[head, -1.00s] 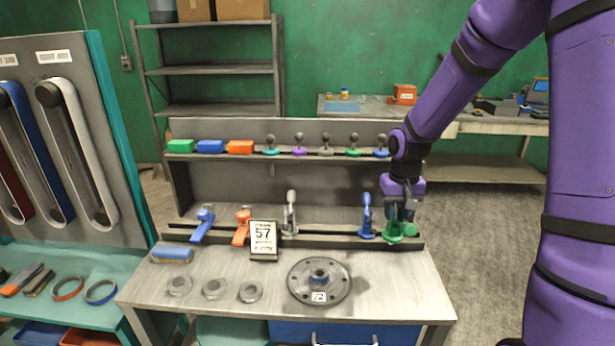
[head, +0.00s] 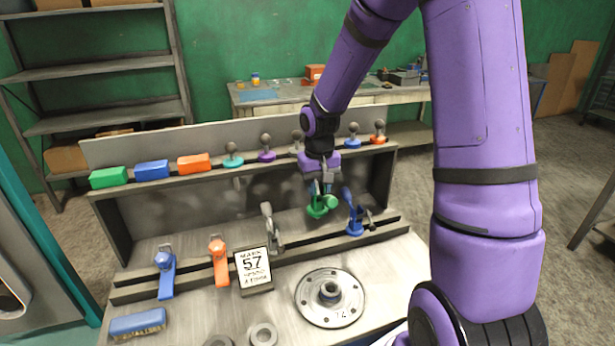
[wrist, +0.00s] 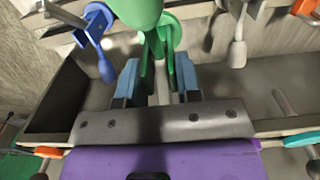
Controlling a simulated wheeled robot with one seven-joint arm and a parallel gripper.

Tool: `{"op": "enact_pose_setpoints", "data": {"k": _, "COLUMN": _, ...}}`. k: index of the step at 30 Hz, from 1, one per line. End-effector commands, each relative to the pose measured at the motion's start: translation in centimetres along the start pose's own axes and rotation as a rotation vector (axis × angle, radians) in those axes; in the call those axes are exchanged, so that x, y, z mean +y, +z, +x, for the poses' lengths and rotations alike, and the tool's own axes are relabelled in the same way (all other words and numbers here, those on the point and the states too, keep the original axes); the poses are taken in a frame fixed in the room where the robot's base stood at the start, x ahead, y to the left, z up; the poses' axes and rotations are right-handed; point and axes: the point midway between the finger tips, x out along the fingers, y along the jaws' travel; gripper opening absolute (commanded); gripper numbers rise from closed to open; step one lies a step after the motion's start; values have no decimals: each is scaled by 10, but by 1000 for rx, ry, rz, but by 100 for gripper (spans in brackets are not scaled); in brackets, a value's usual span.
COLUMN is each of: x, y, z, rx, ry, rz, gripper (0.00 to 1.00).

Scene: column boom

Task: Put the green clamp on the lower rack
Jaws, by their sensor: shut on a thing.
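The green clamp (head: 316,207) is held between the fingers of my gripper (head: 322,188). In the wrist view the green clamp (wrist: 160,45) shows between the two blue finger pads of my gripper (wrist: 157,82). The lower rack (head: 190,278) is the low railed ledge on the bench. The green clamp appears over it, between the grey clamp (head: 271,230) and a blue clamp (head: 354,214). I cannot tell whether it touches the rack. Another blue clamp (head: 165,272) and an orange clamp (head: 219,260) sit on the rack farther left.
The upper shelf (head: 214,173) carries green, blue and orange blocks and several knobs; my arm hides part of it. A brush (head: 137,323) lies at the front left.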

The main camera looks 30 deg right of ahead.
Motion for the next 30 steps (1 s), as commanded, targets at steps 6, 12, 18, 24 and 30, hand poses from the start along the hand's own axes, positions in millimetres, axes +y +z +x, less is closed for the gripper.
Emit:
{"op": "enact_pose_setpoints", "data": {"k": 6, "x": 0, "y": 0, "z": 11, "rx": -1, "ry": 0, "rz": 0, "gripper": 7}}
{"op": "enact_pose_setpoints", "data": {"k": 12, "x": 0, "y": 0, "z": 30, "rx": -1, "ry": 0, "rz": -1, "gripper": 7}}
{"op": "enact_pose_setpoints", "data": {"k": 18, "x": -1, "y": 0, "z": 50, "rx": -2, "ry": 0, "rz": -2, "gripper": 7}}
{"op": "enact_pose_setpoints", "data": {"k": 24, "x": 0, "y": 0, "z": 61, "rx": 1, "ry": 0, "rz": 0, "gripper": 7}}
{"op": "enact_pose_setpoints", "data": {"k": 30, "x": 0, "y": 0, "z": 61, "rx": 1, "ry": 0, "rz": 0, "gripper": 7}}
